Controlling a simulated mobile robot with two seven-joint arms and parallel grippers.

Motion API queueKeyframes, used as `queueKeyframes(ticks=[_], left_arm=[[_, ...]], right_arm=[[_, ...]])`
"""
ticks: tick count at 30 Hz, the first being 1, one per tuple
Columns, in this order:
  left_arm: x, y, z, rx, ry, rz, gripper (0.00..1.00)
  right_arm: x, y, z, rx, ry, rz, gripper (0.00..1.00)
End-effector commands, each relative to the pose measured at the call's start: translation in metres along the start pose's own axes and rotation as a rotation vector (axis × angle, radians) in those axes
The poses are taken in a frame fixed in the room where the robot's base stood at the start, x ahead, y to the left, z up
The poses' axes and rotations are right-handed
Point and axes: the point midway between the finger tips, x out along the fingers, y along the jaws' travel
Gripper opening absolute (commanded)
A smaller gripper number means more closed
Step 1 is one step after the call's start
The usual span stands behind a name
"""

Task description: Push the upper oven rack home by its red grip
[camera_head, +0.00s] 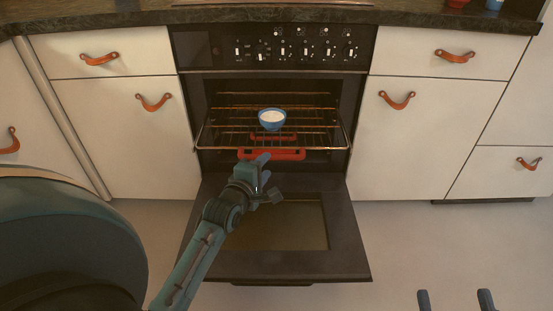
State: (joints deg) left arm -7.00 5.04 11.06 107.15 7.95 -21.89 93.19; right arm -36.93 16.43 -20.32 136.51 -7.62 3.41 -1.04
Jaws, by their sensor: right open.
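The upper oven rack (325,148) is slid partly out of the oven, with its front wire out over the open door. Its red grip (288,155) hangs at the middle of the front edge. A blue bowl with white contents (272,119) stands upright on the rack. My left gripper (264,168) is just in front of the red grip and overlaps its lower edge in the picture; contact and finger opening are unclear. My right gripper (455,299) is open and empty at the bottom right, with only its fingertips showing.
A second red grip (272,137) shows behind the rack wires. The oven door (340,240) is folded down below my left arm. Cream cabinets with orange leather pulls (397,100) flank the oven. The floor at the right is clear.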

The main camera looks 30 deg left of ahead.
Motion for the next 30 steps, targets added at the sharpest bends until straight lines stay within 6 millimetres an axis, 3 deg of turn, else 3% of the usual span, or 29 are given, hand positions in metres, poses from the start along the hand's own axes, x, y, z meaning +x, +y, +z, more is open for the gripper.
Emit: queueKeyframes(ticks=[6, 12, 25, 30], left_arm=[[0.048, -0.003, -0.001, 0.004, 0.000, 0.003, 0.38], [0.074, -0.002, 0.000, 0.004, 0.000, 0.001, 0.38], [0.083, 0.000, 0.000, 0.003, 0.000, 0.000, 0.38], [0.083, 0.000, 0.000, 0.003, 0.000, 0.000, 0.24]], right_arm=[[0.002, -0.004, 0.005, 0.046, 0.029, -0.008, 0.64], [0.002, -0.005, 0.004, 0.079, 0.044, -0.014, 0.64], [0.003, -0.005, 0.002, 0.093, 0.046, -0.017, 0.64], [0.004, -0.005, 0.001, 0.089, 0.050, -0.020, 0.64]])
